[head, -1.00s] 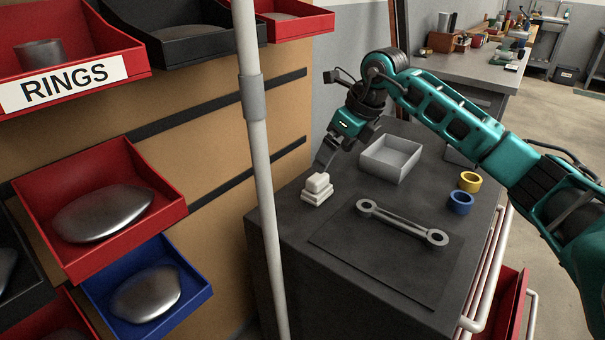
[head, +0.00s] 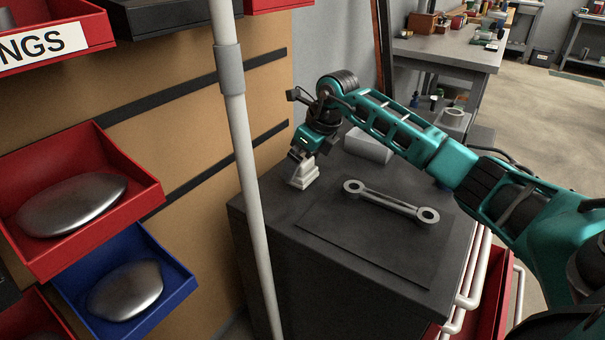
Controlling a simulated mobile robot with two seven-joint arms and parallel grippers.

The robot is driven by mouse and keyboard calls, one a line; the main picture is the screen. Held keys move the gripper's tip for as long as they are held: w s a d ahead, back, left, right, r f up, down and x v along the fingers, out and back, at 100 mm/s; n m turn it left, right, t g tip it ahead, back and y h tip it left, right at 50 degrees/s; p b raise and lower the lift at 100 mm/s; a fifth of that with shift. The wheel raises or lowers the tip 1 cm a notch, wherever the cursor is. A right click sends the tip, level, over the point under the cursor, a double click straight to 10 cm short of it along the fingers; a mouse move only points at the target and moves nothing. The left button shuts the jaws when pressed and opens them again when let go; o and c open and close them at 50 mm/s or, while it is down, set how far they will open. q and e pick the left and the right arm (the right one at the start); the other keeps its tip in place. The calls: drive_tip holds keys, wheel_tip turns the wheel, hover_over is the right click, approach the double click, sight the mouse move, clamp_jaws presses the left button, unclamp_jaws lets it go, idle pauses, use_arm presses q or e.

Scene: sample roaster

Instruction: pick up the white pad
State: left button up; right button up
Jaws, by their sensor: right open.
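A small stack of white pads (head: 308,178) stands near the back left corner of the dark cabinet top. My right gripper (head: 296,181) points down at the stack from above. Its jaws are open, and its fingers cover part of the stack, including the upper pad. I cannot tell whether the fingers touch a pad. My left gripper is out of view.
A metal link (head: 390,202) lies on a dark mat (head: 380,244) in front. A grey box (head: 366,147) is partly behind my right arm. A pale upright pole (head: 248,170) stands left of the cabinet, before red and blue bins (head: 180,290).

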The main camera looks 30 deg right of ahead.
drive_tip(key=shift+x, duration=1.25)
drive_tip(key=shift+c, duration=0.4)
drive_tip(key=shift+r, duration=0.1)
drive_tip(key=c, duration=1)
